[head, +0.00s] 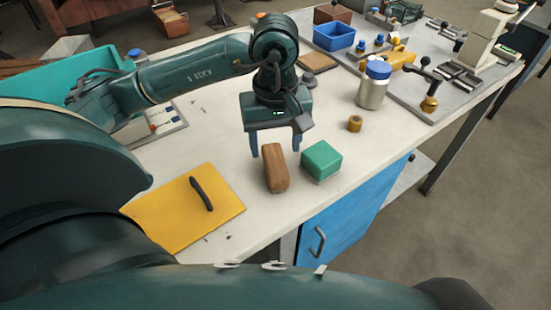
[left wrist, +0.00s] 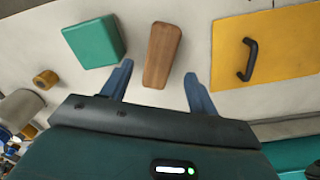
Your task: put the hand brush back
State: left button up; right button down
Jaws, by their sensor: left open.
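The hand brush appears to be the brown wooden block (head: 275,172) on the pale bench top, near its front edge; no bristles show. It also shows in the left wrist view (left wrist: 162,55), narrower at one end. My left gripper (head: 275,151) is open and empty, pointing down at the brush's far end. In the left wrist view its two fingers (left wrist: 158,70) lie to either side of the brush, with gaps between. I cannot tell whether the fingertips reach down to brush height. My right gripper is not in view.
A green block (head: 321,158) stands close right of the brush. A yellow plate (head: 180,218) with a black handle lies to the left. Farther back right are a brass cylinder (head: 355,124), a blue-lidded jar (head: 372,92) and a blue bin (head: 334,37).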

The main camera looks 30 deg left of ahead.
aim_at(275, 162)
pick_arm(q)
notch_tip(275, 162, up, 5)
jog(key=shift+f, duration=0.1)
dwell(0.6)
